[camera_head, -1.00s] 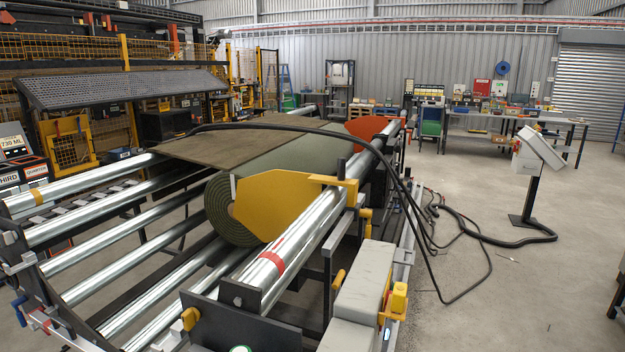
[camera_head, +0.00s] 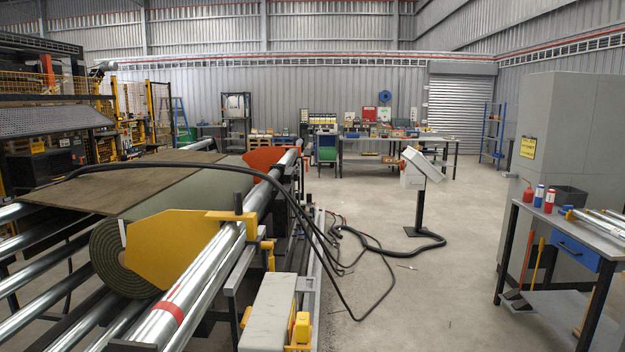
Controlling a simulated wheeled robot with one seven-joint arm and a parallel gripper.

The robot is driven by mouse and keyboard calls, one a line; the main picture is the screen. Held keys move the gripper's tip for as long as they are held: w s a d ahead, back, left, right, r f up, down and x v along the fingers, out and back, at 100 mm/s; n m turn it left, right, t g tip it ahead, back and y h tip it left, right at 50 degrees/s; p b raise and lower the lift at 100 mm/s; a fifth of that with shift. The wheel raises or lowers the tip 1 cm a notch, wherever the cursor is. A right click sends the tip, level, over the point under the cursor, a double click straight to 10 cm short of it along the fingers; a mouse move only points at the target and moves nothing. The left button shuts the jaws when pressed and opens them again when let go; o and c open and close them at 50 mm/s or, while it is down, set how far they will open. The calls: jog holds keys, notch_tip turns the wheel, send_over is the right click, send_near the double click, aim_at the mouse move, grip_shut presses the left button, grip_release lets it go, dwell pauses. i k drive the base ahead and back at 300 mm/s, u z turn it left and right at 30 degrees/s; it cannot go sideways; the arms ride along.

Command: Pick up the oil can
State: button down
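A small red container (camera_head: 528,195) with a narrow top stands at the left end of the workbench on the right. It looks like the oil can, but it is too small to be certain. A blue bottle (camera_head: 539,196) and a red bottle (camera_head: 549,201) stand upright close to its right. My gripper is not in view.
The grey workbench (camera_head: 590,232) has a blue drawer (camera_head: 577,251) and a dark bin (camera_head: 570,198) on top. A grey cabinet (camera_head: 570,130) stands behind it. The turf machine (camera_head: 180,245) fills the left.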

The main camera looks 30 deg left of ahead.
aim_at(529, 194)
jog(key=u, duration=0.1)
jog(key=i, duration=1.7)
jog(key=u, duration=0.75)
jog(key=i, duration=2.45)
jog(key=u, duration=0.9)
jog(key=i, duration=0.8)
jog(key=u, duration=0.25)
jog(key=k, duration=0.5)
jog(key=z, duration=2.95)
jog(key=i, duration=2.45)
jog(key=u, duration=0.9)
